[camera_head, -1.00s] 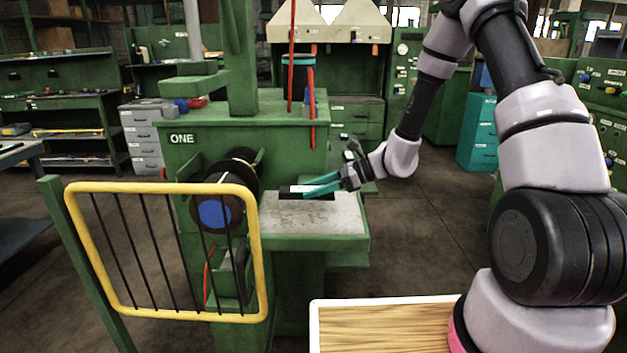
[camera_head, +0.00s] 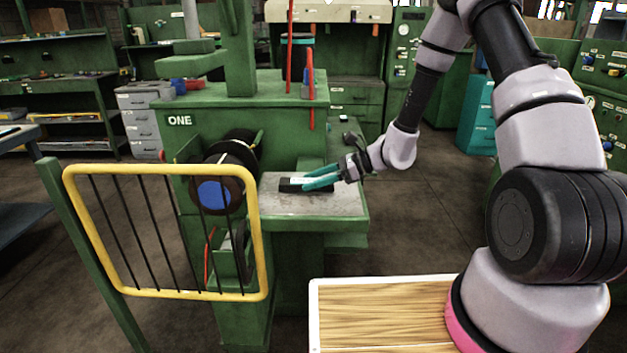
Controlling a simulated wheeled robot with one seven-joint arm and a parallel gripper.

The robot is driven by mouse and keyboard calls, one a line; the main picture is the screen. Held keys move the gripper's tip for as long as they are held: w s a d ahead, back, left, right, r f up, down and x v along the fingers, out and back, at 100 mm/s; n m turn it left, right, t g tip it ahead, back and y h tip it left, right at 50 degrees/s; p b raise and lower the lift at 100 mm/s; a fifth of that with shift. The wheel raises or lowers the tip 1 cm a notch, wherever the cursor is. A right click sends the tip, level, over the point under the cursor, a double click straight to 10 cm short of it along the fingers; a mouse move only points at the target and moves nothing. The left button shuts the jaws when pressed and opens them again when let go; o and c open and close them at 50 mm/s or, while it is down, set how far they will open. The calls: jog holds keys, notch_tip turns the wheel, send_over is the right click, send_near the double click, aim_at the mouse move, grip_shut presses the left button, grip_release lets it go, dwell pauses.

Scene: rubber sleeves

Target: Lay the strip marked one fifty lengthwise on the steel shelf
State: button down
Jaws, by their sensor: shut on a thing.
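The steel shelf (camera_head: 312,204) is a grey worn plate on the front of the green machine marked ONE. My gripper (camera_head: 312,182), with teal fingers, reaches in from the right over the shelf. It is shut on a small dark strip with a white label (camera_head: 290,185). The strip lies roughly level, at the back left part of the shelf. I cannot read its marking at this size. I cannot tell whether the strip touches the shelf or is just above it. The fingers hide part of the strip.
A spool with a blue hub (camera_head: 215,194) sits left of the shelf. A yellow guard gate (camera_head: 160,172) with dark bars stands in front of it. Red rods (camera_head: 310,100) rise behind the shelf. A wooden tray top with a white rim (camera_head: 385,310) is in front. The shelf's front part is bare.

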jog(key=shift+f, duration=0.45)
jog(key=shift+c, duration=0.8)
grip_release()
jog(key=shift+d, duration=0.15)
